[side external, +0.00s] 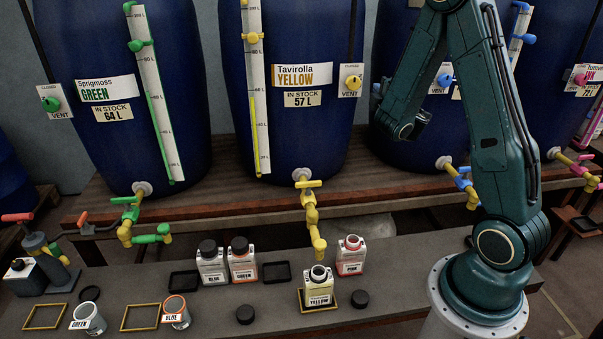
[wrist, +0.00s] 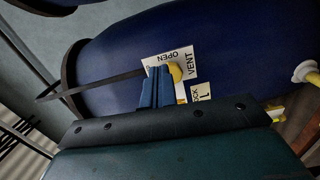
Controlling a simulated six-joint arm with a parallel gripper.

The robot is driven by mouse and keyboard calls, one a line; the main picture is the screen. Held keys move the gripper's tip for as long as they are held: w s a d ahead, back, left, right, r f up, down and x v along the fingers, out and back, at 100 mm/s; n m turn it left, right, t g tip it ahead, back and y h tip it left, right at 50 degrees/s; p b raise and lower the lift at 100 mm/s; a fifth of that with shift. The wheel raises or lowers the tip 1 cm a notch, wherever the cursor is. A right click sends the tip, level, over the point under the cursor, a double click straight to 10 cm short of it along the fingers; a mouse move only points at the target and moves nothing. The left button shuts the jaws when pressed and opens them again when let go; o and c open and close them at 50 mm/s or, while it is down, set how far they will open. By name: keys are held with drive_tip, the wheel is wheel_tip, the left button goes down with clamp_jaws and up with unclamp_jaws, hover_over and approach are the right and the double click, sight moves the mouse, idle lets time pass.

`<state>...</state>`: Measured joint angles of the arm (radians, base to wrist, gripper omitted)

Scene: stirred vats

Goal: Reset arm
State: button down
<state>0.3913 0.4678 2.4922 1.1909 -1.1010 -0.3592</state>
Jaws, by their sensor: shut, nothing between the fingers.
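My gripper (wrist: 157,88) shows in the wrist view as two blue fingers close together, with nothing between them. It points towards a yellow vent knob (wrist: 175,72) on a blue vat (wrist: 225,50); I cannot tell from this angle how far apart they are. The vent's label (wrist: 185,62) reads OPEN, upside down in this view. In the side external view my arm is bent over, its upper part in front of the vat right of the Tavirolla Yellow vat (side external: 300,130). The fingers are hard to make out there. The yellow vent (side external: 353,82) shows left of the arm.
An uncapped yellow bottle (side external: 319,290) stands on a yellow-rimmed tray under the yellow tap (side external: 312,215). An uncapped pink bottle (side external: 350,258), capped blue (side external: 210,266) and green (side external: 242,263) bottles, cups and loose caps share the bench. The Sprigmoss Green vat (side external: 125,135) stands left.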

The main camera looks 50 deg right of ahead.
drive_tip(key=s+a+r+m+g+y, duration=0.1)
drive_tip(key=s+a+y, duration=0.3)
drive_tip(key=a, duration=0.6)
drive_tip(key=s+a+r+m+g+y, duration=0.1)
drive_tip(key=s+a+m+g+y, duration=0.2)
drive_tip(key=s+a, duration=0.5)
drive_tip(key=s+a+r+m+g+y, duration=0.1)
drive_tip(key=s+a+y, duration=0.5)
drive_tip(key=a, duration=0.6)
drive_tip(key=m+g, duration=0.1)
drive_tip(key=m, duration=0.1)
drive_tip(key=shift+s+a+r+m+g, duration=0.2)
drive_tip(key=shift+s+r+m+g, duration=0.1)
drive_tip(key=shift+m, duration=0.1)
